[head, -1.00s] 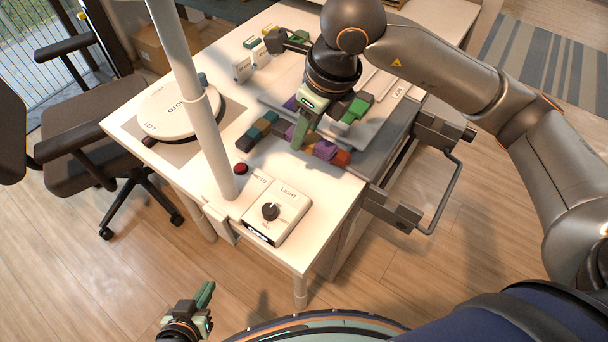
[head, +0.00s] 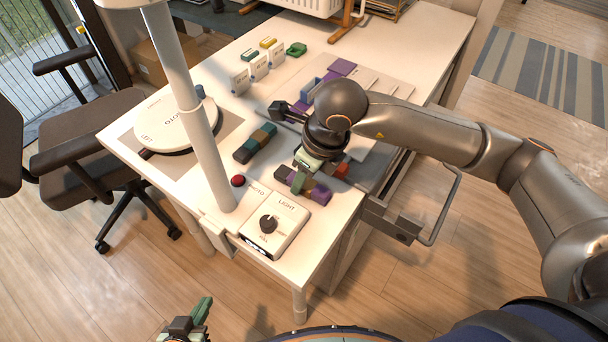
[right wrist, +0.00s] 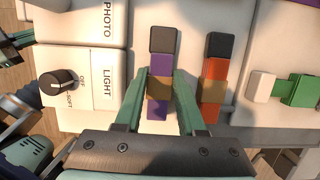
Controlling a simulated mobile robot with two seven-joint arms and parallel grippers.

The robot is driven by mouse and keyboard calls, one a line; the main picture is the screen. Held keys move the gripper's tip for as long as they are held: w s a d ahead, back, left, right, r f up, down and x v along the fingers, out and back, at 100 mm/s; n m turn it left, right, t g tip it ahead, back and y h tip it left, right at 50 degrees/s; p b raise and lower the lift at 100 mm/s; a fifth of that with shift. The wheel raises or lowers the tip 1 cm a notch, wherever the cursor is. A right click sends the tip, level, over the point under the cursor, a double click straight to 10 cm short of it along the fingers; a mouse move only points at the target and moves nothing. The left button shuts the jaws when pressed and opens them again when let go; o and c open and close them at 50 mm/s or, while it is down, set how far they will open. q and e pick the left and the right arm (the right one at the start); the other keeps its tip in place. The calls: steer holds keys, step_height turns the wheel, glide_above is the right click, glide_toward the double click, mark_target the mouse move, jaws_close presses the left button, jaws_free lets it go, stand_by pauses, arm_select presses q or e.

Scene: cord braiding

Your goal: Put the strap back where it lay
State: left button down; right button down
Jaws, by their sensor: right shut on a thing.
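My right gripper (head: 300,180) is low over the front part of the white table, beside the light control box. It is shut on a strap with purple, brown and black sections (head: 321,194). In the right wrist view the strap (right wrist: 160,62) runs between the two green fingers (right wrist: 157,95), its black end pointing away from the gripper. I cannot tell whether it touches the table. A second strap, black, orange-red and brown (right wrist: 213,70), lies apart to its right.
A teal, brown and dark strap (head: 255,142) lies left of the right gripper. The light control box (head: 273,226) and red button (head: 238,181) are close by. A round photo plate (head: 176,125) is at left. Several small labelled blocks (head: 260,67) stand further back.

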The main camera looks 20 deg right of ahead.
mark_target(318, 190)
steer(key=c, duration=1)
jaws_free()
steer(key=shift+f, duration=0.2)
steer(key=o, duration=0.5)
steer(key=shift+r, duration=0.1)
steer(key=shift+r, duration=0.2)
steer(key=p+v, duration=0.1)
steer(key=v, duration=1)
steer(key=shift+s+r, duration=0.15)
steer(key=shift+r, duration=0.25)
steer(key=shift+d, duration=0.1)
